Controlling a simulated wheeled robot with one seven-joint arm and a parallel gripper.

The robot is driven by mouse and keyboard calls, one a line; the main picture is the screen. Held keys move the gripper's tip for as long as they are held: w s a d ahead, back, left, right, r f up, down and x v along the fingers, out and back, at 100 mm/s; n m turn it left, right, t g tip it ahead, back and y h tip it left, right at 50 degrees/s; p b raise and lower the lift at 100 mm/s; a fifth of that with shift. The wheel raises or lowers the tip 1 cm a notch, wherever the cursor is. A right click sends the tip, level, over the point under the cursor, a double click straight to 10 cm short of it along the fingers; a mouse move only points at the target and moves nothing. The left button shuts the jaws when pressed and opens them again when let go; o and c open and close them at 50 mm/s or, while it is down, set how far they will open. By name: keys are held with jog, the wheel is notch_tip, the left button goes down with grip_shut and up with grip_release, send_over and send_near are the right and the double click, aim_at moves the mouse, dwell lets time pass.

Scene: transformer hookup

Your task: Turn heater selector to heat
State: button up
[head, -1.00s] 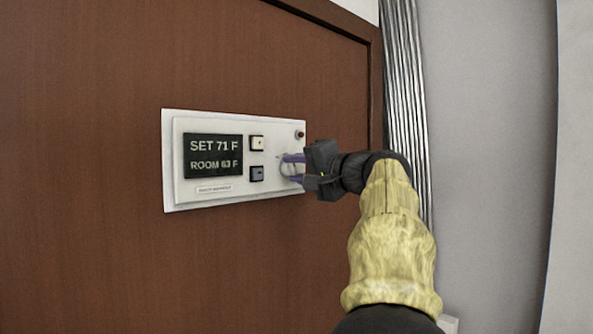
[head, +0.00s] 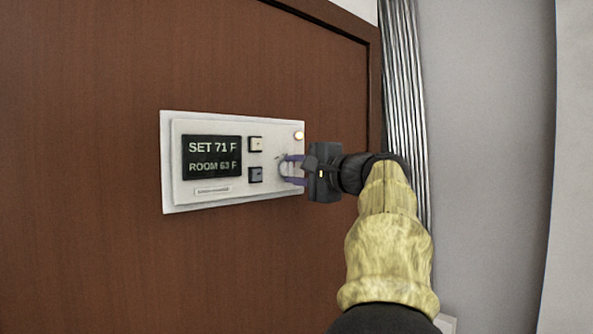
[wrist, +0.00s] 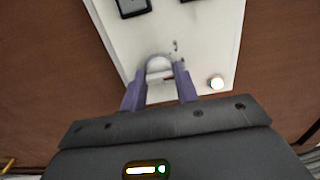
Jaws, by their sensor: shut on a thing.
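The white thermostat panel (head: 220,203) is mounted on a brown wood surface. Its dark display reads SET 71 F and ROOM 63 F. The heater selector (head: 283,167) is a round pale knob at the panel's right side, partly hidden by my fingers. My gripper (head: 292,170) has its purple fingers closed on either side of the knob. In the wrist view, the selector (wrist: 158,67) sits between the fingertips, and a red mark shows on it. The indicator lamp (head: 299,135) above the knob is lit pale yellow, and it is bright in the wrist view (wrist: 216,82).
Two square buttons, an upper one (head: 256,144) and a lower one (head: 256,174), sit left of the knob. A ribbed metal conduit bundle (head: 404,100) runs vertically at right beside a grey wall (head: 490,150). The wood below the panel is clear.

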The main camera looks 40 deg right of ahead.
jog(key=o, duration=1)
jog(key=s+b, duration=0.1)
jog(key=s, duration=0.4)
jog(key=s+d+b, duration=0.1)
jog(key=s+b, duration=0.1)
jog(key=s, duration=0.4)
jog(key=s+b, duration=0.1)
jog(key=s, duration=0.5)
jog(key=shift+s+d+b, duration=0.15)
jog(key=shift+s+b, duration=0.05)
jog(key=shift+b, duration=0.1)
jog(key=shift+w+f, duration=0.1)
jog(key=shift+w, duration=0.05)
